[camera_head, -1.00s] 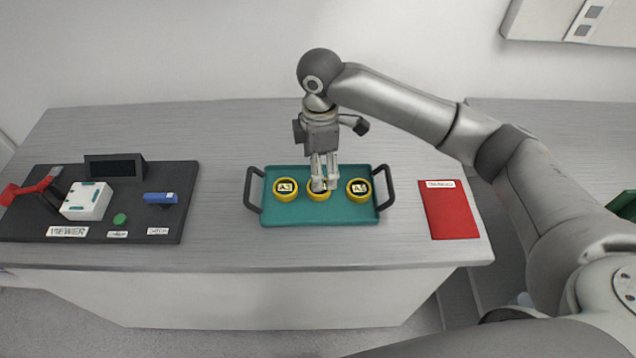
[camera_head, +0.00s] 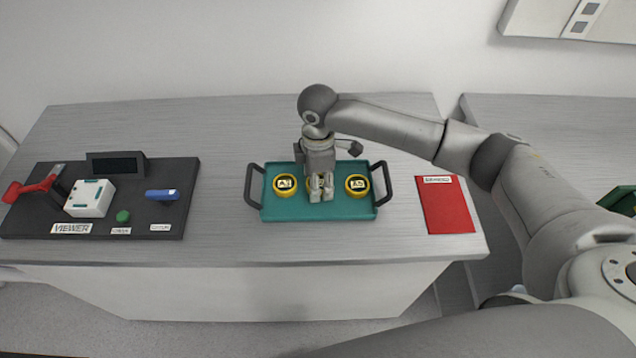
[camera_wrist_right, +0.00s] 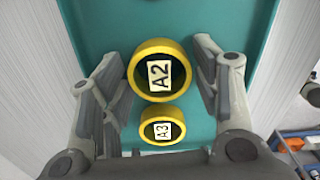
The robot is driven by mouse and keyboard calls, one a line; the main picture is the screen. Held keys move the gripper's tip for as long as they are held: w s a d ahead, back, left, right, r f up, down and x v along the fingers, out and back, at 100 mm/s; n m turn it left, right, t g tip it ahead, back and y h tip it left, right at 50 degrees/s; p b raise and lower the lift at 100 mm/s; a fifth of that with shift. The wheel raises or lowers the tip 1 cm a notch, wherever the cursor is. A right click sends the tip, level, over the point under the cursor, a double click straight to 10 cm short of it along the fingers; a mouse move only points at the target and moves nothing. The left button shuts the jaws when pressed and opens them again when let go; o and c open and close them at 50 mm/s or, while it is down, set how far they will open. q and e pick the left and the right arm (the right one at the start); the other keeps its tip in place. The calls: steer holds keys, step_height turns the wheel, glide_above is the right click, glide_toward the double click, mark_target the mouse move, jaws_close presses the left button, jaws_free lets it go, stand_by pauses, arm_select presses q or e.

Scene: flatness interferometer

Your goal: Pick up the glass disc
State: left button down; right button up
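Yellow-ringed round discs with dark centres and white labels lie on the teal tray (camera_head: 290,214). One is at the left (camera_head: 284,184) and one at the right (camera_head: 357,185); the middle disc (camera_head: 309,184) is mostly hidden behind my right gripper (camera_head: 321,194). In the right wrist view the disc labelled A2 (camera_wrist_right: 160,88) lies between the spread fingers of my right gripper (camera_wrist_right: 162,65), with gaps at both sides. A disc labelled A3 (camera_wrist_right: 161,142) shows below it. The right gripper points down, open and empty. My left gripper is out of view.
The tray has dark handles at both ends. A black viewer board (camera_head: 130,225) with a white box (camera_head: 90,198), red lever, blue part and green button is at the left. A red mat (camera_head: 447,205) lies right of the tray. Clear tabletop surrounds the tray.

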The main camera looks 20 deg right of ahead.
steer(key=c, duration=0.6)
steer(key=shift+r, duration=0.1)
